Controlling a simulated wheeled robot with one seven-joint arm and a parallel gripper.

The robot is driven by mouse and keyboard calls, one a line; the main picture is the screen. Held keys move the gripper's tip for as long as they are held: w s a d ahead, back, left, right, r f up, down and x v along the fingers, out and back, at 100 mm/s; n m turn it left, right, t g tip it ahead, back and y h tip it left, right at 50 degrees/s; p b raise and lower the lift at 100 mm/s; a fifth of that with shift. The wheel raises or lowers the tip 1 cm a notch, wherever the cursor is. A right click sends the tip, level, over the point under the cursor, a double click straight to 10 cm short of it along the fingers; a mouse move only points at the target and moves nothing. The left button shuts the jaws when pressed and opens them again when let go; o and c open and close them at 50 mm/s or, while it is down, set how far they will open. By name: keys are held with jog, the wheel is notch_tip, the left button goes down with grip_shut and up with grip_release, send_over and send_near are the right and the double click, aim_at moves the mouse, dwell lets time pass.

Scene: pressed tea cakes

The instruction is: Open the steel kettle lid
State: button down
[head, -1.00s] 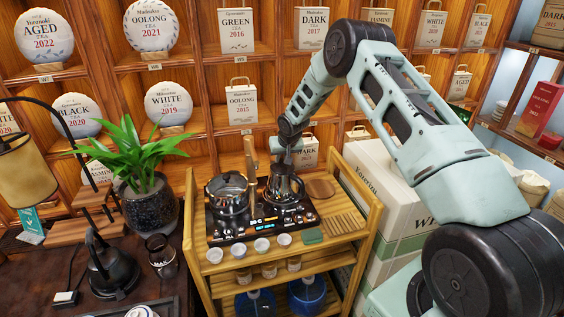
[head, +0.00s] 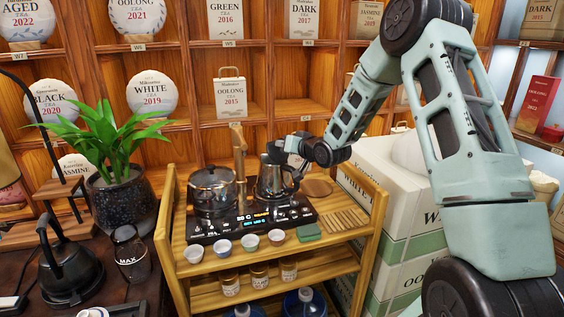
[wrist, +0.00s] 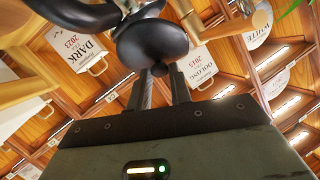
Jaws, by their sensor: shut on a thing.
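The steel kettle (head: 276,181) stands upright on the right side of the black double hob (head: 250,222). Its black handle faces right, partly hidden by my gripper. My gripper (head: 293,150) reaches in from the right at the height of the kettle's top. In the wrist view my gripper (wrist: 163,82) is shut on a small black knob (wrist: 160,69), with a dark rounded part directly beyond it. The gripper hides much of the lid, and I cannot tell whether the lid is raised.
A lidded glass pot (head: 212,190) stands on the hob's left side. A bamboo utensil (head: 239,150) stands behind the kettle. A potted plant (head: 123,200) is at left, stacked boxes (head: 372,215) at right.

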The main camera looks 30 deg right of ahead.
jog(key=t+b, duration=0.1)
jog(key=b, duration=0.1)
jog(key=s+f+t+b, duration=0.1)
jog(key=b, duration=0.2)
jog(key=s+t+b, duration=0.1)
jog(key=b, duration=0.2)
jog(key=shift+d+f+m+t, duration=0.2)
jog(key=shift+d+m+t, duration=0.05)
jog(key=shift+m+t, duration=0.05)
jog(key=shift+s+t+b, duration=0.25)
jog(key=shift+t+b, duration=0.15)
jog(key=shift+b, duration=0.65)
jog(key=shift+r, duration=0.15)
jog(key=c, duration=1.3)
grip_release()
jog(key=shift+d, duration=0.1)
jog(key=shift+o, duration=0.2)
